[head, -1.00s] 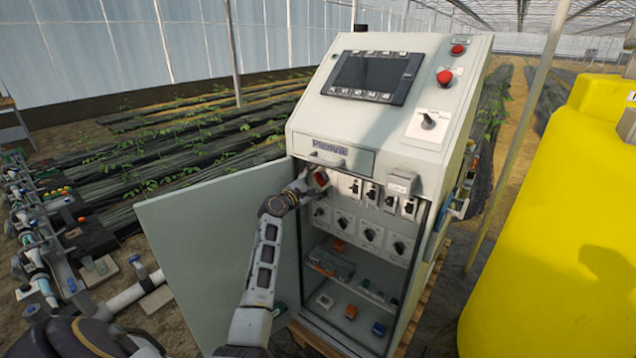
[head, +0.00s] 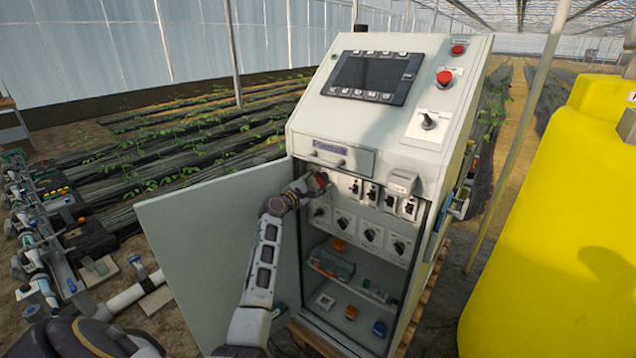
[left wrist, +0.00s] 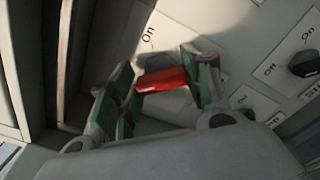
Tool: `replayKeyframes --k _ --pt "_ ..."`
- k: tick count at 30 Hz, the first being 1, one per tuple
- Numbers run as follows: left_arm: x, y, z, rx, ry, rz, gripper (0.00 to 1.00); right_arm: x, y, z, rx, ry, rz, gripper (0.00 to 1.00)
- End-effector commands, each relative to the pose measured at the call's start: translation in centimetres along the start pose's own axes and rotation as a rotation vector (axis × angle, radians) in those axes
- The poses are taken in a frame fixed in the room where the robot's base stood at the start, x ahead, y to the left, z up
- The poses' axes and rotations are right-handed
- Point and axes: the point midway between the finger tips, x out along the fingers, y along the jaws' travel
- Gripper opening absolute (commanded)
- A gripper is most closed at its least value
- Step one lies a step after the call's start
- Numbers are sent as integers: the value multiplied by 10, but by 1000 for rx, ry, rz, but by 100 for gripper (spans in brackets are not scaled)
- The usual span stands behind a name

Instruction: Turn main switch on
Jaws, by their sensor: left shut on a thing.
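The main switch (left wrist: 163,80) has a red handle and sits at the upper left of the switch panel inside the open cabinet. In the head view its red part (head: 321,181) shows at the tip of my left arm. My left gripper (head: 314,184) is at the switch; in the left wrist view its two green-padded fingers (left wrist: 158,85) are shut on the red handle from both sides. An "On" label shows on the panel beyond the handle. The rest of the switch body is partly hidden by the fingers. My right gripper is not in view.
The control cabinet (head: 405,148) stands with its door (head: 215,250) swung open to the left of my forearm. Several black rotary knobs (head: 371,234) and small switches sit right beside and below the gripper. A yellow tank (head: 550,230) stands at the right.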

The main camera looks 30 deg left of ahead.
Motion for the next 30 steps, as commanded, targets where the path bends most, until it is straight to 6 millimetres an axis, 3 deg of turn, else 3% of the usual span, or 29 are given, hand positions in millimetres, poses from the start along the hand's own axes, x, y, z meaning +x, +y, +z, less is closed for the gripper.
replayKeyframes --k 6,12,15,30 --pt "0 -2 -1 97 0 -3 25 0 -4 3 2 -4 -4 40" --pt "0 -3 -1 245 -1 -2 25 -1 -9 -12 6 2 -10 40" --pt "0 -4 -1 334 -1 -3 25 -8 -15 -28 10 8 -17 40" --pt "0 -7 -4 812 -1 -4 25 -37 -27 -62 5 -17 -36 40"
